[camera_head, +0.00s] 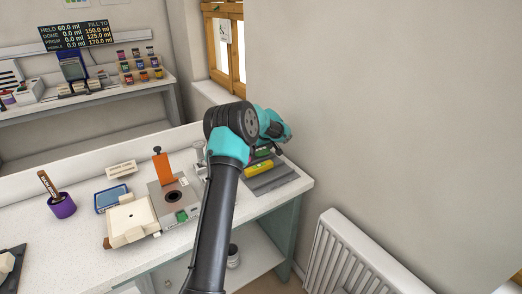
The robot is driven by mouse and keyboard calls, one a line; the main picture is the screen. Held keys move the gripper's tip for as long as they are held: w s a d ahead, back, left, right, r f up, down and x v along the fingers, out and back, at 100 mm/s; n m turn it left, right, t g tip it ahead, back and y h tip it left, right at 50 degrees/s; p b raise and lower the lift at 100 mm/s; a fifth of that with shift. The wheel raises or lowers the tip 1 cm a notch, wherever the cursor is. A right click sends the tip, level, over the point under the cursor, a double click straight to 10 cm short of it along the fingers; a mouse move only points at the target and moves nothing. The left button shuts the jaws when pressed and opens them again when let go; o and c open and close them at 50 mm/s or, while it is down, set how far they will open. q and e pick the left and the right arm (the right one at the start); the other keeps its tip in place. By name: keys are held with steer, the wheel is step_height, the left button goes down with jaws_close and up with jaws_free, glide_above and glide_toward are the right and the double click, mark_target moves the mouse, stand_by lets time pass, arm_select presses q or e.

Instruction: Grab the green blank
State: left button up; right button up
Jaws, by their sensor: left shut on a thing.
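My left arm reaches across the table, and its left gripper (262,149) is at the grey tray (281,180) near the table's right end. The gripper is shut on the green blank (263,153), which shows only as a small green strip below the teal wrist. The wrist hides most of the jaws and part of the blank. A yellow blank (259,169) lies on the tray just in front of the green one. Whether the green blank touches the tray is too small to tell. My right gripper is not in view.
A grey plate with an orange upright (163,168), a cream block (131,222), a blue-rimmed tray (112,198) and a purple cup (62,206) stand left of my arm. A wall rises behind the tray; a radiator (350,262) is at lower right.

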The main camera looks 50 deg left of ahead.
arm_select(q)
step_height(320, 180, up, 3)
steer(key=shift+f, duration=0.1)
steer(key=s+d, duration=0.3)
steer(key=d, duration=0.1)
steer(key=s+d+r, duration=0.1)
steer(key=s+d, duration=0.6)
steer(key=d, duration=0.1)
steer(key=shift+s+r, duration=0.25)
steer(key=shift+s, duration=0.15)
